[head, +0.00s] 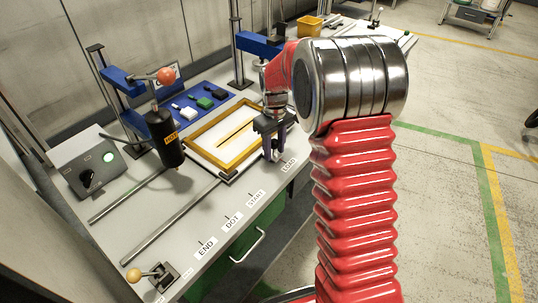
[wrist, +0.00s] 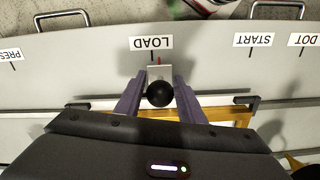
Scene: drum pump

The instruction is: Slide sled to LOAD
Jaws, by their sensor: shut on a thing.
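The sled is a yellow-framed tray (head: 192,133) with a white bed and a dark slot, sitting on two rails. Its yellow edge also shows in the wrist view (wrist: 237,113), partly hidden by my gripper. In the wrist view my gripper's purple fingers (wrist: 159,88) are shut on the sled's round black knob (wrist: 159,94). A small red pointer beside the knob lines up close to the LOAD label (wrist: 152,43), slightly to its right. The LOAD label also shows in the head view (head: 289,164).
The START (head: 256,198), DOT (head: 232,219) and END (head: 206,247) labels run along the bench's front edge. A black cylinder (head: 164,137) stands over the rails at left. A control box (head: 87,170) with a lit green lamp sits far left.

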